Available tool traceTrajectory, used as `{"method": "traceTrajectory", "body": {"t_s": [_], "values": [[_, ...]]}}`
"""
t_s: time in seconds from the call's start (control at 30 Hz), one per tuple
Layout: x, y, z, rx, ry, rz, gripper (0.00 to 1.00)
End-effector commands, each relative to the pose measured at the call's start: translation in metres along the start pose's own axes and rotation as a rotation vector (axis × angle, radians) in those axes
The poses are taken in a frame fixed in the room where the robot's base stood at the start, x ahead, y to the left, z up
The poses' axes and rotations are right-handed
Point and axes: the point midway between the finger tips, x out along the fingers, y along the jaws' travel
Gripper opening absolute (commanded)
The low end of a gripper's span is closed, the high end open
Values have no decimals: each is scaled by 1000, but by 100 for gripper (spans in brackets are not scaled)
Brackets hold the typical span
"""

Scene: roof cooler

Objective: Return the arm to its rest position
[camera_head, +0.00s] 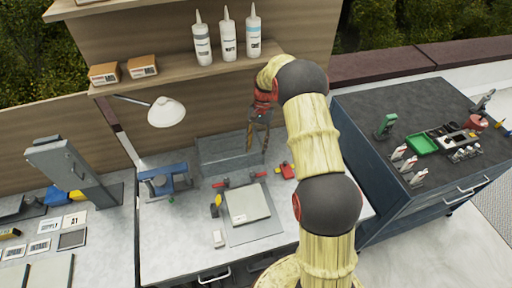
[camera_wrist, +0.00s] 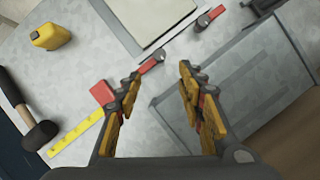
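My arm rises from the bottom of the head view and bends over the bench toward the shelf. My gripper (camera_head: 260,128) hangs near the right end of the grey open bin (camera_head: 225,160), fingers pointing down. In the wrist view my gripper (camera_wrist: 160,75) shows its two orange-yellow fingers apart, with nothing between them. The bin (camera_wrist: 245,80) lies to the right of the fingers there. The fingers look above the bench top; the exact height cannot be told.
A grey mat with a pale pad (camera_head: 250,204) lies on the bench (camera_head: 165,245). A blue vise (camera_head: 160,180) and lamp (camera_head: 166,112) stand left. The shelf (camera_head: 180,72) holds cartridges and boxes. A tool cabinet (camera_head: 385,100) stands right. A hammer (camera_wrist: 38,135) and yellow tape measure (camera_wrist: 50,37) lie nearby.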

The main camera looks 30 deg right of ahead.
Motion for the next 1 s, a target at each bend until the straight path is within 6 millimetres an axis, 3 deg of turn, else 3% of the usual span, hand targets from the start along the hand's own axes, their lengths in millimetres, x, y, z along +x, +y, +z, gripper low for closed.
{"method": "traceTrajectory", "body": {"t_s": [0.4,0.47,0.53,0.6,0.87,1.0], "values": [[0,-1,-6,-49,21,-4,39],[14,6,-3,-78,16,9,39],[29,16,5,-107,4,26,39],[30,25,15,-137,9,37,39],[8,44,68,-264,80,61,39],[-10,51,104,-342,141,71,39]]}}
